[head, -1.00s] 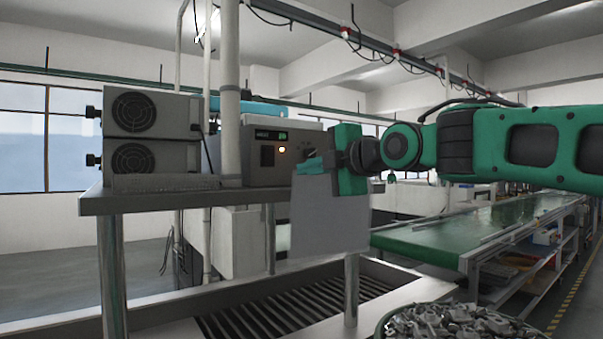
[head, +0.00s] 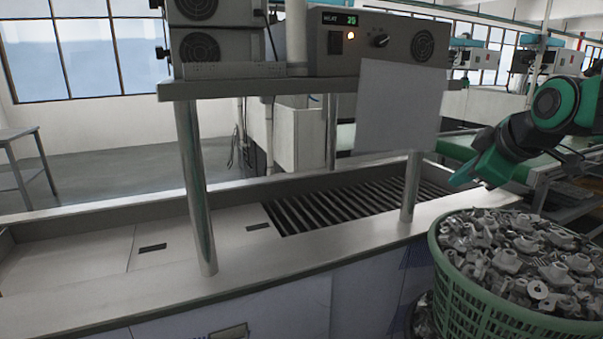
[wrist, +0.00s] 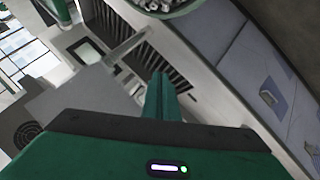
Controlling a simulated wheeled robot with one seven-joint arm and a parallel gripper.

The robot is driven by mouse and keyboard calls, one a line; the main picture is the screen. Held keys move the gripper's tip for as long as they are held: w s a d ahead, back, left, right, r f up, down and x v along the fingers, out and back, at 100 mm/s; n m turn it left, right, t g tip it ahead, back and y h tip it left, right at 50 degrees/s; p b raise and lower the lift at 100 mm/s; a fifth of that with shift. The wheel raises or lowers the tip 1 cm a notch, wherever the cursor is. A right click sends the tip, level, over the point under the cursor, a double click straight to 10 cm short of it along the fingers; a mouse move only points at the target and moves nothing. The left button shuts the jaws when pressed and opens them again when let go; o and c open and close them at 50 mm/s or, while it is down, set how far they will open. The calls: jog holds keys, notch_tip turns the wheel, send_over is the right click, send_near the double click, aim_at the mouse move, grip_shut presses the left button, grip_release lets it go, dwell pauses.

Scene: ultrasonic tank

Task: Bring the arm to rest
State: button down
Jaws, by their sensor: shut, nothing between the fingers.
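My gripper (head: 464,182) is at the right of the head view, above the tank's front rim and just left of and above the basket of metal parts. It points down and to the left, with nothing held. In the wrist view its green fingers (wrist: 160,97) are together, with the slatted tank opening behind them.
A green basket (head: 470,305) heaped with metal parts stands at the front right, close below my arm. A white sheet (head: 400,105) hangs from the shelf front. Shelf posts (head: 196,190) rise from the steel tank top (head: 90,260). A green conveyor (head: 455,148) lies behind.

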jog(key=s+d+f+m+g, duration=0.2)
jog(key=s+f+m+g, duration=0.1)
jog(key=s+f+m, duration=0.2)
jog(key=s+d+f+m+g, duration=0.3)
jog(key=s+f+m, duration=0.3)
jog(key=s, duration=0.8)
jog(key=s+d+f+m+g, duration=0.2)
jog(key=s+f+m, duration=0.3)
jog(key=s+f, duration=0.5)
jog(key=shift+d+g, duration=0.35)
jog(key=shift+g, duration=0.55)
